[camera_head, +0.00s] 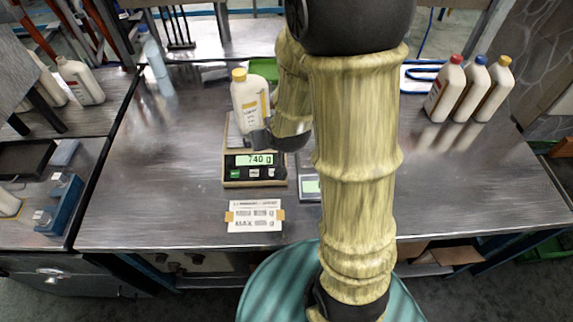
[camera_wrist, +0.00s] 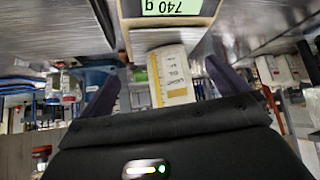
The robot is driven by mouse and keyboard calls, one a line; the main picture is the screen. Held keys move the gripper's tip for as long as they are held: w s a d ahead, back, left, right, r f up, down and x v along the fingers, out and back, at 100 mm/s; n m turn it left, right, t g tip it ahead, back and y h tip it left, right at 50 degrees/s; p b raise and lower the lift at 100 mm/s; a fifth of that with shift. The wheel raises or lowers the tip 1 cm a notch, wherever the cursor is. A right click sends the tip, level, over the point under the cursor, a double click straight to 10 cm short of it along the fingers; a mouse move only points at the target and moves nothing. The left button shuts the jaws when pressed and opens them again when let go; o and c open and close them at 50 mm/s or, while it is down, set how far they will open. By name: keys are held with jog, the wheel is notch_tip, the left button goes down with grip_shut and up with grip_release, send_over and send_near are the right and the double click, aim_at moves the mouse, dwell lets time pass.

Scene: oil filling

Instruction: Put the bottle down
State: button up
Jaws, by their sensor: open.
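The bottle (camera_head: 247,100) is cream with a yellow cap and stands upright on the scale (camera_head: 254,170), whose display reads 740 g. My gripper (camera_head: 268,130) is at the bottle's right side, low on its body, partly hidden by my arm. In the wrist view, the bottle (camera_wrist: 172,77) lies between the two open, dark fingers of my gripper (camera_wrist: 163,82), with gaps showing on both sides. The scale (camera_wrist: 203,20) also shows at the top of the wrist view.
Three capped bottles (camera_head: 470,88) stand at the back right of the metal table (camera_head: 150,190). A clear bottle (camera_head: 154,60) stands at the back left. A paper label (camera_head: 255,215) lies in front of the scale. A second, smaller scale (camera_head: 310,188) is partly hidden by my arm.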

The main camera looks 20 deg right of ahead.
jog(key=s+r+g, duration=0.2)
jog(key=s+g, duration=0.3)
jog(key=s, duration=0.7)
jog(key=shift+r+g, duration=0.3)
jog(key=shift+r, duration=0.1)
jog(key=shift+w+p+v, duration=0.25)
jog(key=shift+p+v, duration=0.8)
jog(key=shift+p, duration=0.15)
